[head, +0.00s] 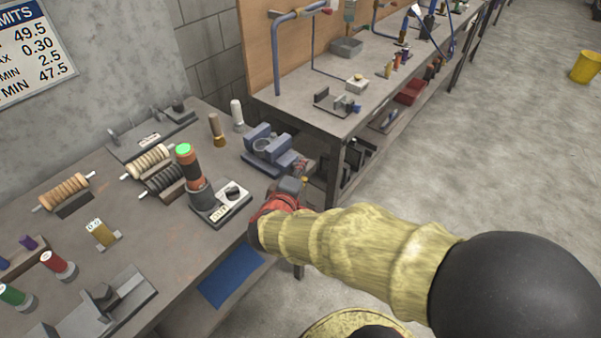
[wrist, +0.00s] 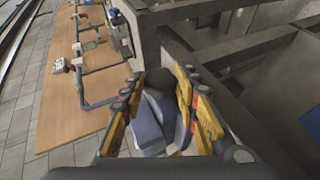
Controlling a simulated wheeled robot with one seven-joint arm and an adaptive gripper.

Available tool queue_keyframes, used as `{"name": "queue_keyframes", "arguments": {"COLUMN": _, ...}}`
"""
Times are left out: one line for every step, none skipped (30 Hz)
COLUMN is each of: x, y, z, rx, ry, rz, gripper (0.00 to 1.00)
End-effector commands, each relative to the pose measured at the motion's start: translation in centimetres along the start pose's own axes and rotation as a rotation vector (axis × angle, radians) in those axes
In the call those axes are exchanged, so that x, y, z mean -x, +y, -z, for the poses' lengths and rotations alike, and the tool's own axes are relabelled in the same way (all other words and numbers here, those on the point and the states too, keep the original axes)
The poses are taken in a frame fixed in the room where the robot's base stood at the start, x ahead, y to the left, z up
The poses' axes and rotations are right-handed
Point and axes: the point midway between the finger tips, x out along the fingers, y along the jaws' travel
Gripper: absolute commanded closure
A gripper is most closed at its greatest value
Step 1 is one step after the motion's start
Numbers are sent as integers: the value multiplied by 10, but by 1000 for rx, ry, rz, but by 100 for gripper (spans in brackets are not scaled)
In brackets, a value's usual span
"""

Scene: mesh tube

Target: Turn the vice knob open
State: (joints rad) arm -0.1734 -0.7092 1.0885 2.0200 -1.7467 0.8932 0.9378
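The blue vice (head: 268,148) stands at the right end of the near bench. My gripper (head: 293,178) is just right of the vice at the bench edge, partly hidden by my own wrist. In the wrist view, my gripper (wrist: 158,90) has its yellow-and-black fingers spread. A dark rounded piece, apparently the vice knob (wrist: 159,78), shows between them, with blue-grey vice parts (wrist: 148,125) nearer the camera. The fingers look open around the knob; I cannot tell whether they touch it. The knob is not clear in the head view.
The near bench (head: 130,215) holds a black-and-orange cylinder with a green top (head: 187,165), a small control box (head: 222,207) and several spools. A second bench (head: 300,105) with a wooden backboard stands behind. The floor at right is clear around a yellow bucket (head: 586,67).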

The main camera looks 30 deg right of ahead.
Motion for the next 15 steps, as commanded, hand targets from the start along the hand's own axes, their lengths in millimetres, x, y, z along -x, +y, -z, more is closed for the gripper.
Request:
{"name": "queue_keyframes", "arguments": {"x": 0, "y": 0, "z": 1, "rx": 0, "ry": 3, "rz": 0, "gripper": 67}}
{"name": "queue_keyframes", "arguments": {"x": 0, "y": 0, "z": 1, "rx": 0, "ry": 3, "rz": 0, "gripper": 65}}
{"name": "queue_keyframes", "arguments": {"x": 0, "y": 0, "z": 1, "rx": 0, "ry": 3, "rz": 0, "gripper": 63}}
{"name": "queue_keyframes", "arguments": {"x": 0, "y": 0, "z": 1, "rx": 0, "ry": 2, "rz": 0, "gripper": 61}}
{"name": "queue_keyframes", "arguments": {"x": 0, "y": 0, "z": 1, "rx": 0, "ry": 2, "rz": 0, "gripper": 59}}
{"name": "queue_keyframes", "arguments": {"x": 0, "y": 0, "z": 1, "rx": 0, "ry": 2, "rz": 0, "gripper": 57}}
{"name": "queue_keyframes", "arguments": {"x": 0, "y": 0, "z": 1, "rx": 0, "ry": 2, "rz": 1, "gripper": 55}}
{"name": "queue_keyframes", "arguments": {"x": 0, "y": 0, "z": 1, "rx": 0, "ry": 1, "rz": 1, "gripper": 54}}
{"name": "queue_keyframes", "arguments": {"x": 0, "y": 0, "z": 0, "rx": 0, "ry": 1, "rz": 1, "gripper": 52}}
{"name": "queue_keyframes", "arguments": {"x": 0, "y": 0, "z": 0, "rx": 0, "ry": 1, "rz": 1, "gripper": 51}}
{"name": "queue_keyframes", "arguments": {"x": 0, "y": 0, "z": 0, "rx": 0, "ry": 1, "rz": 1, "gripper": 51}}
{"name": "queue_keyframes", "arguments": {"x": 0, "y": 0, "z": 0, "rx": 0, "ry": 1, "rz": 1, "gripper": 51}}
{"name": "queue_keyframes", "arguments": {"x": 0, "y": 0, "z": 0, "rx": 0, "ry": 0, "rz": 1, "gripper": 51}}
{"name": "queue_keyframes", "arguments": {"x": 0, "y": 0, "z": 0, "rx": 0, "ry": 0, "rz": 1, "gripper": 51}}
{"name": "queue_keyframes", "arguments": {"x": 0, "y": 0, "z": 0, "rx": 0, "ry": 0, "rz": 1, "gripper": 51}}
